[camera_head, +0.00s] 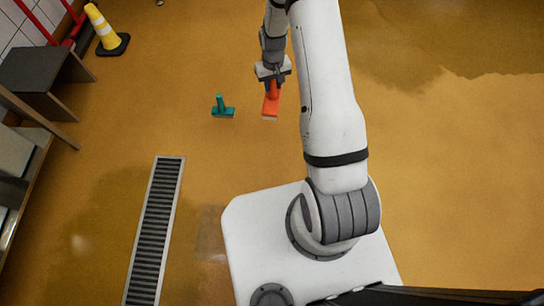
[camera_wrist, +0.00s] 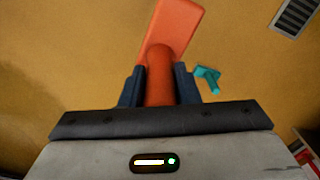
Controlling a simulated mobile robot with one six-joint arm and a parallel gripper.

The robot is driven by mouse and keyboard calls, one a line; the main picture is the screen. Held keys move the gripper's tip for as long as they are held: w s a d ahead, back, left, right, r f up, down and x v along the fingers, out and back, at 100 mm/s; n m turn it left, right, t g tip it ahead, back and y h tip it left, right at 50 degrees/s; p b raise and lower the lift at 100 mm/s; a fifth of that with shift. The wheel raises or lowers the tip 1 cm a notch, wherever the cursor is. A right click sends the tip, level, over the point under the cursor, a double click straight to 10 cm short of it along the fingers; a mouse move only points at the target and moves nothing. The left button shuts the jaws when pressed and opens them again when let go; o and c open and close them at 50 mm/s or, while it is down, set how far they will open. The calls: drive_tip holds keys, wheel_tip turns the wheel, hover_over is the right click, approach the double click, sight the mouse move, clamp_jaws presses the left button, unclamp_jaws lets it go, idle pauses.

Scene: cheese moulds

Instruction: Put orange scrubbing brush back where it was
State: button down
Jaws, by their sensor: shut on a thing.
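The orange scrubbing brush (camera_head: 270,104) is held by my gripper (camera_head: 272,84), with its broad head hanging downward over the floor in the head view. In the wrist view, my gripper (camera_wrist: 159,86) is shut on the brush's round handle, and the orange brush (camera_wrist: 176,28) head extends beyond the fingertips. I cannot tell exactly how high the brush is above the floor. The far side of its head is hidden in the wrist view.
A teal brush (camera_head: 223,110) lies on the floor left of the orange one; it also shows in the wrist view (camera_wrist: 209,77). A floor drain (camera_head: 155,230), dark bench (camera_head: 42,75) and yellow cone (camera_head: 103,28) are at left. The ochre floor (camera_head: 455,180) right is clear.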

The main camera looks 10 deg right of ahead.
drive_tip(key=s+f+b, duration=0.2)
drive_tip(key=f+b, duration=0.1)
drive_tip(key=f, duration=1.4)
drive_tip(key=s+f+n+b, duration=0.1)
drive_tip(key=s+f+b, duration=0.2)
drive_tip(key=f, duration=1.4)
drive_tip(key=shift+s+b, duration=0.35)
drive_tip(key=shift+b, duration=0.1)
drive_tip(key=shift+f, duration=0.2)
drive_tip(key=c, duration=1.1)
unclamp_jaws()
drive_tip(key=shift+r, duration=0.1)
